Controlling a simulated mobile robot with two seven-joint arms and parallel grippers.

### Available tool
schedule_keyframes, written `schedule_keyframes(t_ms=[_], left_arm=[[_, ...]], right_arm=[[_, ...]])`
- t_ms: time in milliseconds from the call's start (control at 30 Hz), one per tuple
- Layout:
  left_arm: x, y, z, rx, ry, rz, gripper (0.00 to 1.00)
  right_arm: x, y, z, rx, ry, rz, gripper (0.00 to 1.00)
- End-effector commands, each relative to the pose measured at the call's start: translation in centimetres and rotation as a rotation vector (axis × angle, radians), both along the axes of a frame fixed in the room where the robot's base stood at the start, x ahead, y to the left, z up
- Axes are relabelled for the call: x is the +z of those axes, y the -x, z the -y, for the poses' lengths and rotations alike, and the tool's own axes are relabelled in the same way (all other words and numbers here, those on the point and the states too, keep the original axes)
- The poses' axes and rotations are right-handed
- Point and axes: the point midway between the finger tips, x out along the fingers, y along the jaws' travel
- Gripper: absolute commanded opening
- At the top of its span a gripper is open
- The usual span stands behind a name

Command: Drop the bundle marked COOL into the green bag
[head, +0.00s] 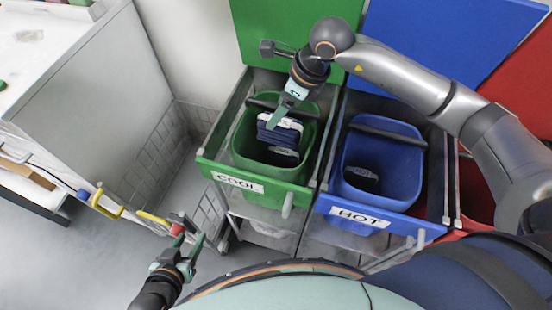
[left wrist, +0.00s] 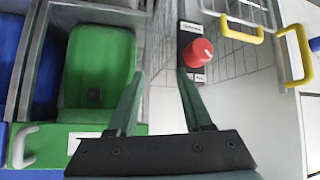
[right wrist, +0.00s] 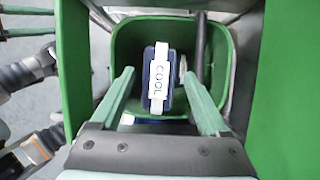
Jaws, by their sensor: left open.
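The bundle marked COOL (right wrist: 160,80) is dark blue with a white band and shows between my right fingers in the right wrist view. In the head view this bundle (head: 279,132) is inside the mouth of the green bag (head: 243,150), above another dark bundle with a white label (head: 284,152). My right gripper (head: 277,118) is over the bag with its fingers spread, and gaps show on both sides of the bundle. I cannot tell whether the bundle rests on the one below. My left gripper (head: 191,240) is open and empty, low and left of the green bag's frame.
A blue bag (head: 405,180) labelled HOT, holding a dark bundle (head: 360,177), stands right of the green one. A red bag (head: 475,190) is beyond it. A red knob (left wrist: 200,52) and yellow handles (head: 105,205) are near my left gripper. Grey floor is clear at lower left.

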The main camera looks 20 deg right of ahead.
Motion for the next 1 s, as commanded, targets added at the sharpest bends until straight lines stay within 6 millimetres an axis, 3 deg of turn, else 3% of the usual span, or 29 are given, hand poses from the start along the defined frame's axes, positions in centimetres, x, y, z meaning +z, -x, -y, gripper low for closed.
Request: schedule_keyframes(t_ms=[167, 467, 667, 1000], left_arm=[[-0.2, 0.3, -0.1, 0.001, 0.000, -0.006, 0.50], [-0.1, 0.3, -0.1, 0.002, -0.001, -0.005, 0.50], [0.1, 0.1, -0.1, 0.001, -0.002, -0.002, 0.50], [0.5, -0.2, 0.0, 0.000, -0.001, 0.001, 0.50]], right_arm=[[0.0, 0.0, 0.0, 0.000, 0.000, 0.000, 1.00], [0.3, 0.1, 0.1, 0.000, 0.001, -0.001, 1.00], [3.0, 0.7, 1.0, 0.001, 0.001, 0.003, 1.00], [9.5, 2.3, 3.1, 0.000, 0.000, 0.004, 1.00]])
